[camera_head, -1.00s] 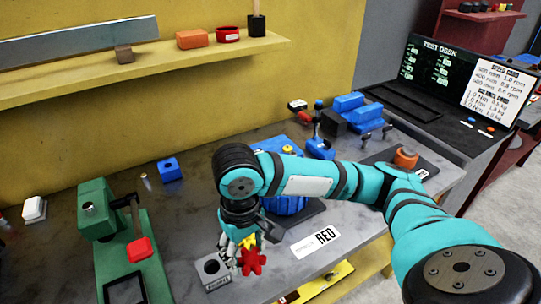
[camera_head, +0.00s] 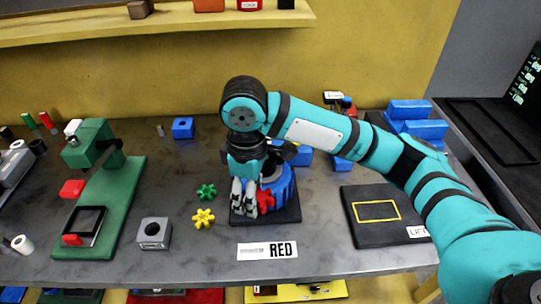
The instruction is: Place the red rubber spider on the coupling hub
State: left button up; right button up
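My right gripper (camera_head: 251,207) points down in front of the blue motor (camera_head: 281,188). Its fingers are closed around the red rubber spider (camera_head: 261,220), which shows partly between and beside them. The spider is at the motor's front end, over the dark base plate (camera_head: 290,214). The coupling hub is hidden behind the gripper, so I cannot tell whether the spider touches it. A green spider (camera_head: 206,191) and a yellow spider (camera_head: 203,218) lie on the bench to the left. My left gripper is not in view.
A grey block with a round hole (camera_head: 154,233) stands at left, near a green press (camera_head: 112,205). A dark pad with a yellow outline (camera_head: 378,232) lies at right. Blue blocks (camera_head: 415,118) stand behind my arm. The bench between the pad and the motor is clear.

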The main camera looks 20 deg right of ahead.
jog(key=w+a+r+n, duration=0.3)
jog(key=w+a+n, duration=0.1)
jog(key=a+n, duration=0.35)
jog(key=n+p, duration=0.2)
jog(key=p, duration=0.2)
send_near(269, 160)
jog(key=a+f, duration=0.1)
jog(key=w+a+f, duration=0.1)
jog(key=a+f, duration=0.1)
jog(key=shift+a, duration=0.3)
jog(key=shift+w+d+f, duration=0.1)
jog(key=shift+w+d, duration=0.1)
jog(key=shift+d, duration=0.1)
notch_tip(269, 160, down, 3)
jog(key=shift+w+d+f+p, duration=0.1)
jog(key=shift+d+f+p, duration=0.05)
jog(key=shift+p, duration=0.6)
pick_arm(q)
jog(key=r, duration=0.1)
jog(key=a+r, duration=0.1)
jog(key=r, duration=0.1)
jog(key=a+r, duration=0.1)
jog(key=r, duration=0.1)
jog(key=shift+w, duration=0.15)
pick_arm(e)
jog(key=shift+f, duration=0.25)
